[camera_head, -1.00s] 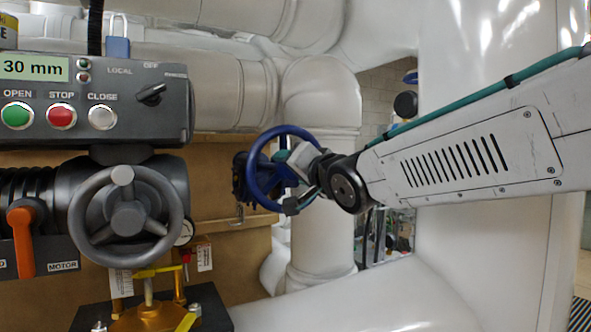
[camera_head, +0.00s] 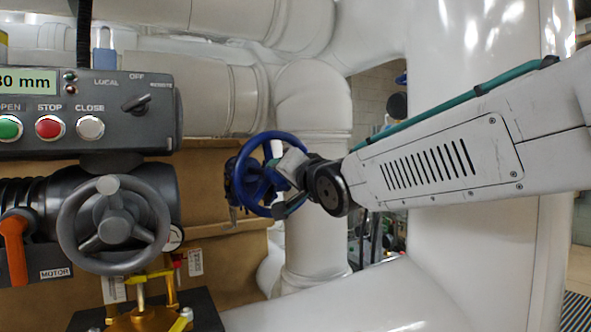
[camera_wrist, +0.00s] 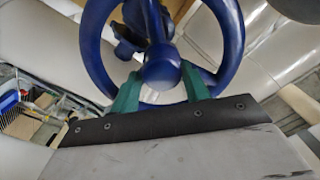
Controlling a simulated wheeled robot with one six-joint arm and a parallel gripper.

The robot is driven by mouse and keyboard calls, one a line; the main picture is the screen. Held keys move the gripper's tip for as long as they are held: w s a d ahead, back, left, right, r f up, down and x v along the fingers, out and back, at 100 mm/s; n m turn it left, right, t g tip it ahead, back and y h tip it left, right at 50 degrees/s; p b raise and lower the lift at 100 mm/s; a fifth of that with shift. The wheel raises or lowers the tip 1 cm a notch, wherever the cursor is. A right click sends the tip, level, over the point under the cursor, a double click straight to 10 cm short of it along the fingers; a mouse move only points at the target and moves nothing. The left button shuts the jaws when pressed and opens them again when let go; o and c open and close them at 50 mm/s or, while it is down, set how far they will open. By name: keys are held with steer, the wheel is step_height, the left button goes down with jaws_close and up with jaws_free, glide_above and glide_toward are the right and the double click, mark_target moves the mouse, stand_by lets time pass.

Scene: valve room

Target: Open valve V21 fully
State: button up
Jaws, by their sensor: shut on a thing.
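A blue handwheel (camera_head: 245,183) stands in front of the white pipes, right of the grey actuator. No V21 label is readable in either view. My gripper (camera_head: 287,178) reaches it from the right. In the wrist view, the two green fingers of my gripper (camera_wrist: 160,72) stand on either side of the wheel's rounded blue hub (camera_wrist: 160,62) and are shut on the wheel. The wheel's rim (camera_wrist: 229,40) curves around the fingers. The exact contact is partly hidden in the head view by the gripper itself.
At left is a grey motor actuator with a grey handwheel (camera_head: 113,226), an orange lever (camera_head: 15,247) and a panel (camera_head: 90,110) with OPEN, STOP and CLOSE buttons. Large white pipes (camera_head: 480,240) run close behind and below my arm. A brown board (camera_head: 225,255) is behind the wheel.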

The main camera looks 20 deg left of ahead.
steer(key=shift+s+a+r+n, duration=0.15)
steer(key=shift+a+n, duration=0.15)
steer(key=shift+a, duration=0.05)
